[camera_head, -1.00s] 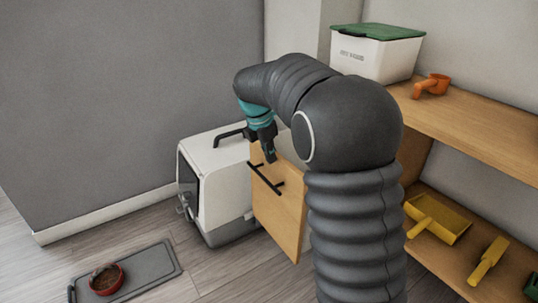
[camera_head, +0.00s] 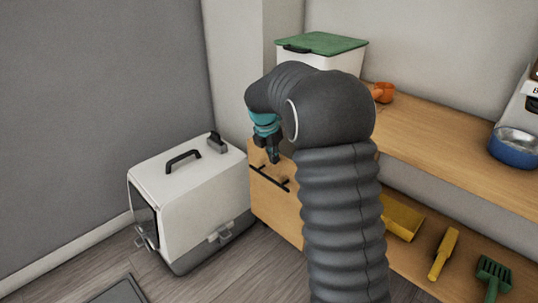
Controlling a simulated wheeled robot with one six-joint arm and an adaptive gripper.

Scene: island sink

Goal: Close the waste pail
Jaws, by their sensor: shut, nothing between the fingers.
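A light wooden front panel (camera_head: 270,205) with a black bar handle (camera_head: 269,178) stands at the left end of the wooden shelf unit. No pail shows behind it; my arm hides much of that area, and I cannot tell how far the panel stands out. My gripper (camera_head: 275,158) is shut and empty, pointing down at the panel's upper edge, just above the handle. I cannot tell whether it touches the panel. A white bin (camera_head: 333,63) with a green lid (camera_head: 322,43) stands on the worktop behind my arm, its lid on. I cannot tell whether this bin is the waste pail.
A white and grey pet carrier (camera_head: 185,190) stands on the floor left of the panel. A grey mat (camera_head: 120,292) lies at the bottom left. Yellow tools (camera_head: 443,253) lie on the lower shelf.

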